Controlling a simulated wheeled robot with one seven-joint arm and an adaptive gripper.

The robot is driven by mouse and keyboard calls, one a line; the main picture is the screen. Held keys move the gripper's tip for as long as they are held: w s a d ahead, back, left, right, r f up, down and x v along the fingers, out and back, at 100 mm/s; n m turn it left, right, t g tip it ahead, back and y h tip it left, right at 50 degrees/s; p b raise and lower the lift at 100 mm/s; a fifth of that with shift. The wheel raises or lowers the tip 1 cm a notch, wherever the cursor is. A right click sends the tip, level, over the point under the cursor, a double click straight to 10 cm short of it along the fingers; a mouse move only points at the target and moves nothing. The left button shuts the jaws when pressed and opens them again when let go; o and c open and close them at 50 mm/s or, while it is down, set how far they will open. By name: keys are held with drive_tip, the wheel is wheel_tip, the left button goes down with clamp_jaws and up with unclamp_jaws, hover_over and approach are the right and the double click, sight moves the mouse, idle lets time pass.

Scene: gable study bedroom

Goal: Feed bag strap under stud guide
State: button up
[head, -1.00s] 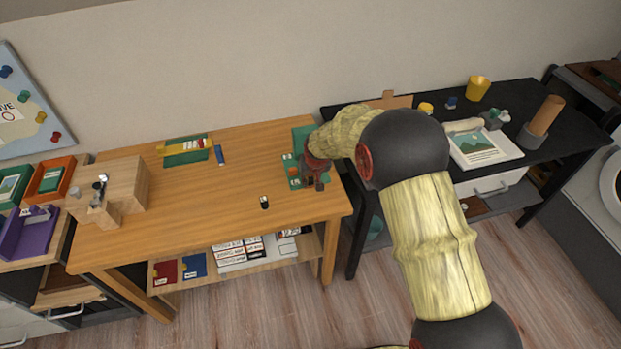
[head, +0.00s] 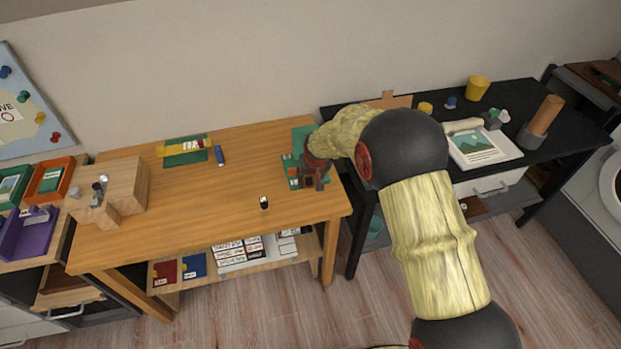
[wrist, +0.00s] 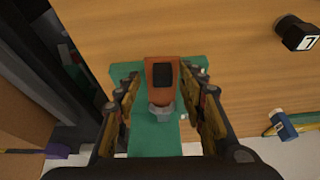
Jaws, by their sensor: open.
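My gripper (head: 315,180) is low over the mat. In the wrist view my gripper (wrist: 164,108) is open, one finger on each side of the orange and grey parts, with gaps. I cannot clearly make out a bag strap or stud guide; my arm and fingers hide part of the mat.
A small black item with a white label (head: 264,202) stands near the table's front edge. A wooden block stand (head: 125,185) is at the left end. The table's middle is clear.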

drive_tip(key=v, duration=1.2)
